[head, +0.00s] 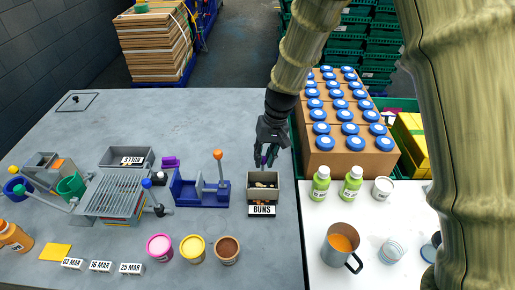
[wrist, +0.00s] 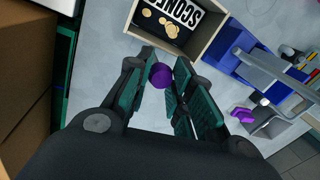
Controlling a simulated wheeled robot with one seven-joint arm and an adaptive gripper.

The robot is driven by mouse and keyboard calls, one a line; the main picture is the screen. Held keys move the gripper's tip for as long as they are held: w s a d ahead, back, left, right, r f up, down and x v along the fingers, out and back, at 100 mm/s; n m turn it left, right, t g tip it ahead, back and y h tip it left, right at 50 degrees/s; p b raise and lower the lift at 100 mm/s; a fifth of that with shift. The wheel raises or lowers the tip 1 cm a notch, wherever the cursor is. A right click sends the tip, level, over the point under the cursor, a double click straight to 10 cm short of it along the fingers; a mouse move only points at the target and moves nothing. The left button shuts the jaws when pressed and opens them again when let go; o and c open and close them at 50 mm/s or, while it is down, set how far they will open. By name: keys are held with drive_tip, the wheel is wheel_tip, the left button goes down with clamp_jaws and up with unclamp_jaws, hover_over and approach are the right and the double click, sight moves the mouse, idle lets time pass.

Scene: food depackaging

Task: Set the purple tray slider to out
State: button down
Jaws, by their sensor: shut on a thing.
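My gripper (head: 266,157) points down just behind the small tan box marked BUNS (head: 250,197). Its fingers are closed around a small round purple knob (wrist: 161,76), which shows between them in the wrist view. The knob is close to the wall of an open box (wrist: 197,48) that holds pale round pieces; whether it is joined to that box is hidden. Another purple piece (head: 170,162) lies beside the grey tray (head: 127,158) at left. It seems to show in the wrist view too (wrist: 243,115). I cannot tell from the frames which purple part is the tray slider.
A blue device with an orange-knobbed lever (head: 218,155) stands left of the BUNS box. Pink, yellow and brown tubs (head: 193,247) stand in front. Stacked cartons with blue-lidded tubs (head: 344,150), green bottles (head: 320,184) and a mug (head: 341,247) are at right.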

drive_tip(key=shift+s, duration=0.25)
drive_tip(key=c, duration=1.2)
unclamp_jaws()
wheel_tip(320, 180, up, 12)
drive_tip(key=d, duration=0.2)
drive_tip(key=shift+w+d, duration=0.15)
drive_tip(key=shift+d, duration=0.05)
